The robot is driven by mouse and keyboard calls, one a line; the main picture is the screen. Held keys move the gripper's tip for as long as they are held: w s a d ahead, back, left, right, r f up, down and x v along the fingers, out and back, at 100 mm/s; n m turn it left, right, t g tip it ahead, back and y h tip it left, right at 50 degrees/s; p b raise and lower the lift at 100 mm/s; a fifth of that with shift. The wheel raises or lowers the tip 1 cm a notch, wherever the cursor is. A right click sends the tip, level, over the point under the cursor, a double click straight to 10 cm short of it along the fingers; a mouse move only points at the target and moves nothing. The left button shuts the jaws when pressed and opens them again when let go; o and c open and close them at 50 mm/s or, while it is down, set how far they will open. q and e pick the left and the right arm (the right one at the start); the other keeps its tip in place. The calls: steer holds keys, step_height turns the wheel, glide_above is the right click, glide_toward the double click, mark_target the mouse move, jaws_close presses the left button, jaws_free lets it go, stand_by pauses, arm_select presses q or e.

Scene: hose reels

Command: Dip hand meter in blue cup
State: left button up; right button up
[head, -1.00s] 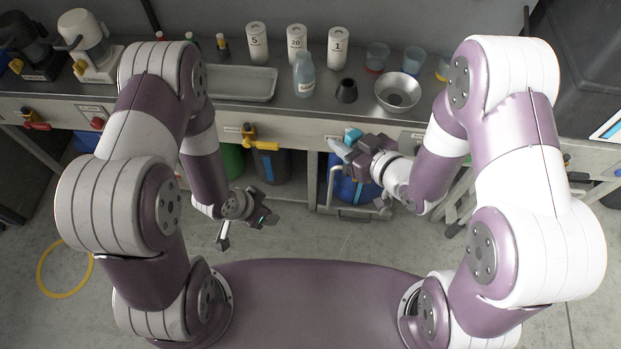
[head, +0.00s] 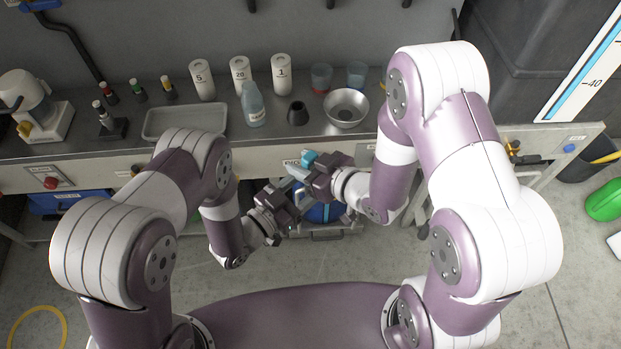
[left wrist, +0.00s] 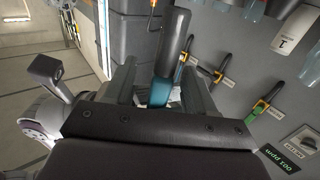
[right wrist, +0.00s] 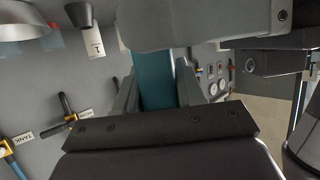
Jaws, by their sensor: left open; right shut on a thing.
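The hand meter, with a teal part (head: 309,157) and a grey end, is held in my right gripper (head: 311,172) in front of the bench. Its teal part fills the space between the jaws in the right wrist view (right wrist: 152,82). My left gripper (head: 288,203) is open, close below and left of the meter. In the left wrist view a teal part (left wrist: 160,92) shows between the spread fingers; I cannot tell if they touch it. The blue cup (head: 357,75) stands upright at the back of the bench, right of a red-based cup (head: 321,79).
A metal bowl (head: 346,108), dark cone (head: 297,113), pale bottle (head: 253,105) and several white numbered containers (head: 240,75) stand on the bench. A shallow tray (head: 185,121) lies left. A blue container (head: 322,212) sits below the bench.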

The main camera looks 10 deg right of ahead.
arm_select(q)
steer(key=shift+x, duration=1.3)
jaws_close()
arm_select(e)
steer(key=o, duration=1.2)
steer(key=shift+c, duration=0.2)
